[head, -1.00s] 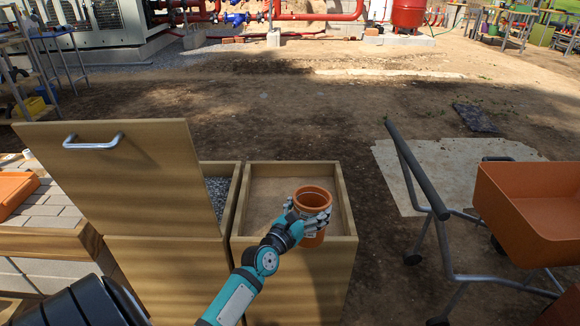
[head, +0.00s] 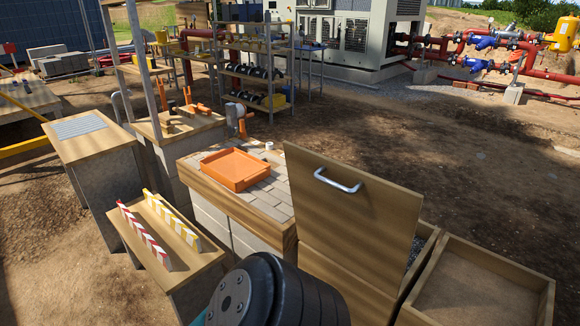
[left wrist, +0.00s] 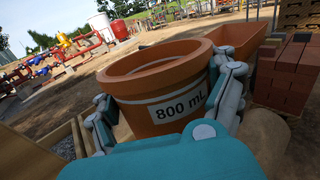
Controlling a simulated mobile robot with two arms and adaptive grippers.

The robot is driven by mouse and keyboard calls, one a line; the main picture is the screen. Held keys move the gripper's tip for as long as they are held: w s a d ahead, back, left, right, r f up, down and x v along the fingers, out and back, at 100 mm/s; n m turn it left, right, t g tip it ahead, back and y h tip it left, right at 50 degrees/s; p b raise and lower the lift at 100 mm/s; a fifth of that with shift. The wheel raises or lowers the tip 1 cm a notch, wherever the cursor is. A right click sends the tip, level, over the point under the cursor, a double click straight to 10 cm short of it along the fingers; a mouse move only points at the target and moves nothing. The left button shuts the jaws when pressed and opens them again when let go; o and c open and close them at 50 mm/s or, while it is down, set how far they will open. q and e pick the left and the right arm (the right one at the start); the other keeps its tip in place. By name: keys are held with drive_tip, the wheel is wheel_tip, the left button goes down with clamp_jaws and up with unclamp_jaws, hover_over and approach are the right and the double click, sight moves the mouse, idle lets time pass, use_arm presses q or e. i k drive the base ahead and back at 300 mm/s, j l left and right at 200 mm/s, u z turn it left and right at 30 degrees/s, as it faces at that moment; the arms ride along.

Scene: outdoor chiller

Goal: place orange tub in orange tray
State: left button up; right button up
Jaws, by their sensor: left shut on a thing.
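The orange tub (left wrist: 160,85) is a round terracotta-coloured pot with a white "800 mL" label, seen in the left wrist view. My left gripper (left wrist: 168,110) is shut around its sides, and the tub is roughly upright with its open top showing. The tub and left gripper are out of the head view. The orange tray (head: 235,169) is shallow and rectangular in the head view, lying on a brick-topped bench (head: 273,199) left of the raised wooden lid. It looks empty. My right gripper is in neither view.
The raised wooden lid (head: 352,208) with a metal handle stands right of the tray. An open wooden box (head: 480,290) is at lower right. Striped bars lie on a low bench (head: 180,245) at left. A shelf rack (head: 255,75) stands behind.

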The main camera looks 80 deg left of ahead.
sight(234, 168)
drive_tip(key=k+j, duration=0.25)
drive_tip(key=j, duration=0.15)
drive_tip(key=k+j+u, duration=0.1)
drive_tip(key=k+j, duration=0.45)
drive_tip(key=j, duration=0.2)
drive_tip(key=k+j+u, duration=0.1)
drive_tip(key=k+j, duration=0.15)
drive_tip(key=j, duration=0.15)
drive_tip(key=k+j, duration=0.25)
drive_tip(key=j, duration=0.15)
drive_tip(key=k+j, duration=0.25)
drive_tip(key=j, duration=0.2)
drive_tip(key=k+j+u, duration=0.1)
drive_tip(key=k+j, duration=0.15)
drive_tip(key=j, duration=0.15)
drive_tip(key=k+j, duration=0.2)
drive_tip(key=j, duration=0.25)
drive_tip(key=l+u, duration=0.05)
